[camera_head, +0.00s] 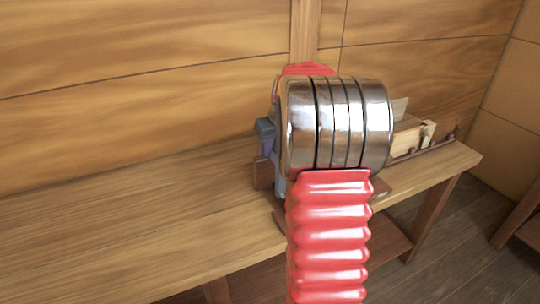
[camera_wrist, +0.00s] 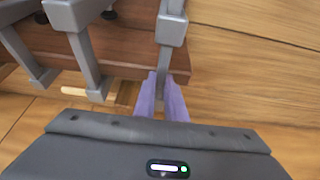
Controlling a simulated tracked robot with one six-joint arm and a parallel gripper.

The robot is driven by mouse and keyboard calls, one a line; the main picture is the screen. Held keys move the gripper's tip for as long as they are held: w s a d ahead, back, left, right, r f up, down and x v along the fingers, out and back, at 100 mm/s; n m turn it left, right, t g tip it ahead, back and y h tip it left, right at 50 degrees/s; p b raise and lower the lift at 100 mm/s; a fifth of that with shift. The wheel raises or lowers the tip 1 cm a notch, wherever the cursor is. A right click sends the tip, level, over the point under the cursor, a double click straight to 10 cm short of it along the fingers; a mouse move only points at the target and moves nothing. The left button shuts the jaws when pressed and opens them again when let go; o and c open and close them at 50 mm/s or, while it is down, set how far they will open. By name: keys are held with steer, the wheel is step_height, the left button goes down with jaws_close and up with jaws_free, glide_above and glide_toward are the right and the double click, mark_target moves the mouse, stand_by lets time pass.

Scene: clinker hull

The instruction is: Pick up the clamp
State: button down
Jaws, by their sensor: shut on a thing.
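In the wrist view, a grey clamp (camera_wrist: 171,30) with a thick block and a narrow bar stands against a dark brown wooden piece. My gripper (camera_wrist: 161,80), with purple fingers, is shut on the clamp's bar. Two more grey clamp-like shapes show at the left, one nearer the middle (camera_wrist: 84,45) and one at the edge (camera_wrist: 25,50). In the head view my red and chrome arm hides most of the gripper and clamp. Only a small grey-purple part shows at the arm's left edge; I cannot tell which part it is.
A long wooden bench (camera_head: 120,220) runs along the plank wall (camera_head: 140,60). Its left part is clear. At its right end are a wooden block (camera_head: 406,140), a pale upright piece (camera_head: 428,132) and a dark rail (camera_head: 425,151). Another wooden furniture edge (camera_head: 518,215) stands at far right.

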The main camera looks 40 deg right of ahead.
step_height(320, 180, up, 19)
steer(key=shift+f, duration=0.15)
stand_by(0.5)
steer(key=shift+s, duration=0.1)
stand_by(0.5)
